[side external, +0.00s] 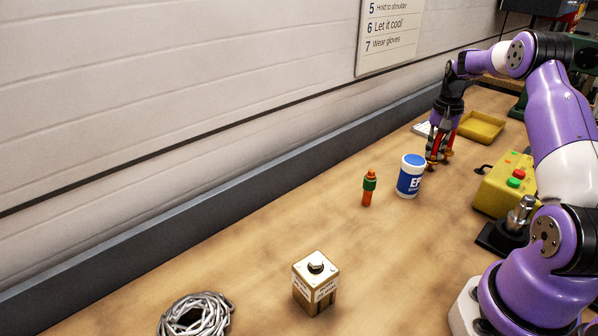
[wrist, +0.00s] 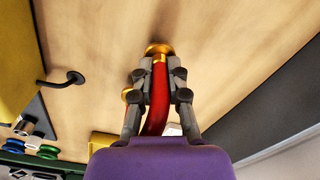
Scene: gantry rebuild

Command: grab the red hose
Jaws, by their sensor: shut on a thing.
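The red hose (wrist: 158,98) stands out in the wrist view, between the two fingers of my gripper (wrist: 160,82). It has a brass-coloured end fitting (wrist: 159,49) at the tabletop. The fingers are shut on the hose from both sides. In the side view my gripper (side external: 437,158) points down at the table behind the white and blue tub, and red parts of the hose (side external: 441,140) show beside the fingers. The rest of the hose is hidden by the gripper and wrist.
A white and blue tub (side external: 410,176) stands close in front of my gripper, with an orange and green bottle (side external: 368,188) to its left. A yellow control box (side external: 505,187) and a yellow tray (side external: 481,127) lie to the right. A metal box (side external: 315,283) and coiled chain (side external: 196,316) lie nearer.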

